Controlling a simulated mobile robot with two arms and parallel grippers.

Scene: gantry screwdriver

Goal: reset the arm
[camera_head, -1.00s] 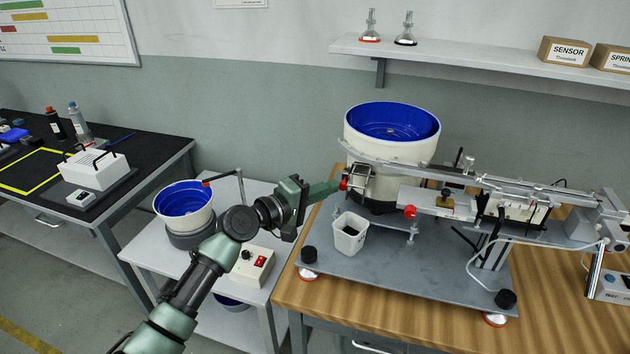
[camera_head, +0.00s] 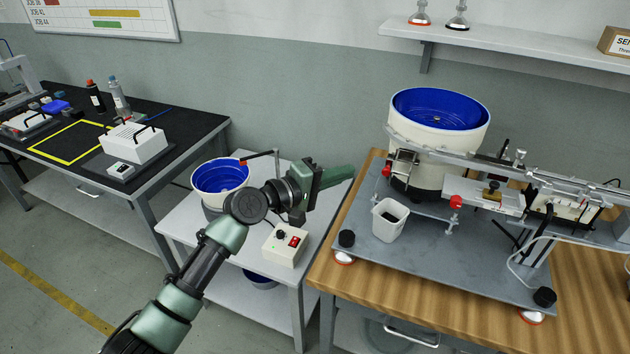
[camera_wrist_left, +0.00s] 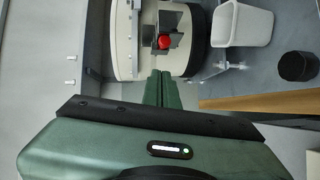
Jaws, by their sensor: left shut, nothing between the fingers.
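My left arm comes in from the lower left in the head view, and its left gripper (camera_head: 341,174) points right, toward the large feeder bowl (camera_head: 440,110). The green fingers are together with nothing between them. They are in the air near the left edge of the wooden table and apart from the feeder. In the left wrist view the shut fingers (camera_wrist_left: 158,88) point up toward a red knob (camera_wrist_left: 164,42) on the white feeder body. My right gripper is not in view.
A small blue bowl (camera_head: 220,178) and a switch box (camera_head: 286,244) stand on the white table (camera_head: 190,236) around my arm. A white bin (camera_head: 389,220) stands on the grey plate (camera_head: 440,262). A black bench (camera_head: 85,155) is at the left, with open floor in front.

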